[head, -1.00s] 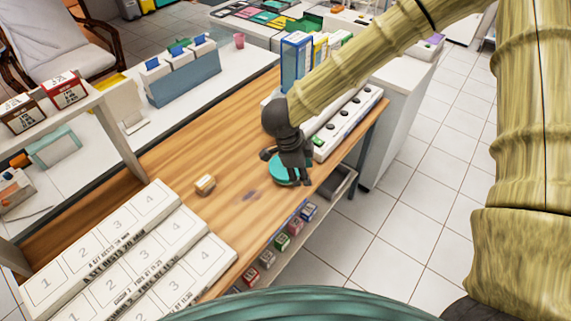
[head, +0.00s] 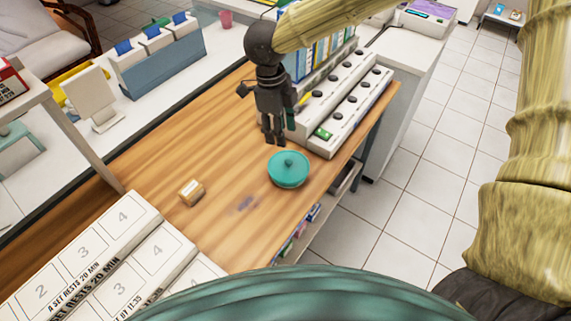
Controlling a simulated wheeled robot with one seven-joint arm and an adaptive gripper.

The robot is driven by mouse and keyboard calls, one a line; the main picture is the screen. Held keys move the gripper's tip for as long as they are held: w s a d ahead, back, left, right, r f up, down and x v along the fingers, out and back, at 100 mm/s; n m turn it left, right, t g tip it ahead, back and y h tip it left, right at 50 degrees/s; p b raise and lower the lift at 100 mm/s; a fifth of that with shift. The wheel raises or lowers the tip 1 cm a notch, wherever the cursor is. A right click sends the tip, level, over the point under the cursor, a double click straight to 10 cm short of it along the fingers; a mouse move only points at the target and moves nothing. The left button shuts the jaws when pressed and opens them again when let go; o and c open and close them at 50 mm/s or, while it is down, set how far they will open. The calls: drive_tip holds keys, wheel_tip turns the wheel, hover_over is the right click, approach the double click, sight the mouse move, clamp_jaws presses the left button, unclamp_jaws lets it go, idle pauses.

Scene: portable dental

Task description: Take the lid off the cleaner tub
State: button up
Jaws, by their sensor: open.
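The cleaner tub (head: 288,178) is a low, round teal pot on the wooden bench. Its teal lid (head: 289,162) with a small round knob sits on top, and no gap shows between them. My gripper (head: 274,143) is dark grey, points down and is open and empty. In the picture it is just above and left of the tub, apart from the lid. Its exact height over the bench is hard to tell. A small teal patch shows behind the fingers, mostly hidden.
A white rack with dark round knobs (head: 348,105) stands close behind the tub on the right. A small tan-and-white block (head: 191,192) lies to the left. White numbered trays (head: 85,250) fill the front left. The bench's right edge is near the tub.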

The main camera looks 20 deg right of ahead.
hover_over(289, 161)
drive_tip(key=w+a, duration=0.1)
drive_tip(key=a, duration=0.1)
drive_tip(key=f, duration=0.5)
drive_tip(key=shift+w+d+f, duration=0.1)
drive_tip(key=shift+d, duration=0.15)
drive_tip(key=shift+s+d+f+p, duration=0.2)
drive_tip(key=shift+f+p, duration=0.15)
drive_tip(key=shift+f, duration=0.25)
drive_tip(key=f, duration=0.2)
drive_tip(key=d+f, duration=0.1)
drive_tip(key=shift+s+p, duration=0.3)
drive_tip(key=shift+p, duration=0.1)
drive_tip(key=shift+f, duration=0.7)
drive_tip(key=c, duration=0.8)
